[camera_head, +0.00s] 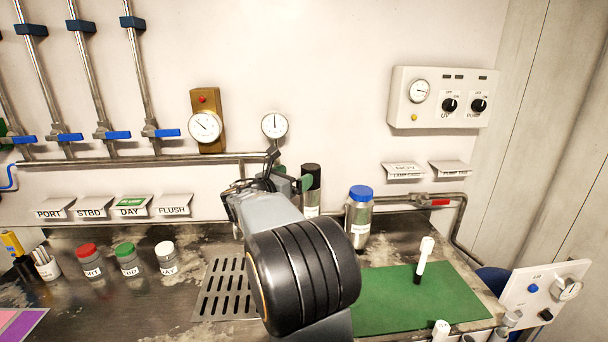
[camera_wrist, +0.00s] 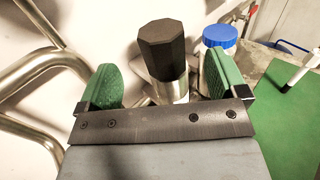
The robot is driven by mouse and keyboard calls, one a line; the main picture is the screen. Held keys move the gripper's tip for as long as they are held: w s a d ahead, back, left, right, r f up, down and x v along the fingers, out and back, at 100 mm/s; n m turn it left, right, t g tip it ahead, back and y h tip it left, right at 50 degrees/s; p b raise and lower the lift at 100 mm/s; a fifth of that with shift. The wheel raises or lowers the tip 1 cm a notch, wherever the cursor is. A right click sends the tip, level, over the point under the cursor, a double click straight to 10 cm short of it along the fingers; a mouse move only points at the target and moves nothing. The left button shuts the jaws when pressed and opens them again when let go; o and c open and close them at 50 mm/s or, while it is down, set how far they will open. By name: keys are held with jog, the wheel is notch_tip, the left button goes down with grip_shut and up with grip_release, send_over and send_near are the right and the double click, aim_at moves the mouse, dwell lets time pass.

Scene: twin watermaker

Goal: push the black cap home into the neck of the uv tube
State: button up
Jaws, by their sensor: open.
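The black cap (camera_head: 311,174) sits upright on top of the silver uv tube (camera_head: 312,203) near the back wall. In the wrist view the faceted cap (camera_wrist: 163,48) is above the shiny tube (camera_wrist: 170,90). I cannot tell how deep the cap sits in the neck. My gripper (camera_head: 292,179) is open and empty beside the tube. In the wrist view its green pads (camera_wrist: 157,82) appear left and right of the tube, with gaps on both sides. The tube's lower part is hidden by my gripper in the wrist view.
A blue-capped bottle (camera_head: 360,216) stands just right of the tube. A green mat (camera_head: 385,312) bears a white-and-black upright object (camera_head: 424,260). Red, green and white-capped jars (camera_head: 127,259) stand left, near a drain grate (camera_head: 222,290). Wall pipes and gauges (camera_head: 274,125) are behind.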

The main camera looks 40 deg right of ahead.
jog(key=a, duration=0.6)
jog(key=shift+s, duration=0.25)
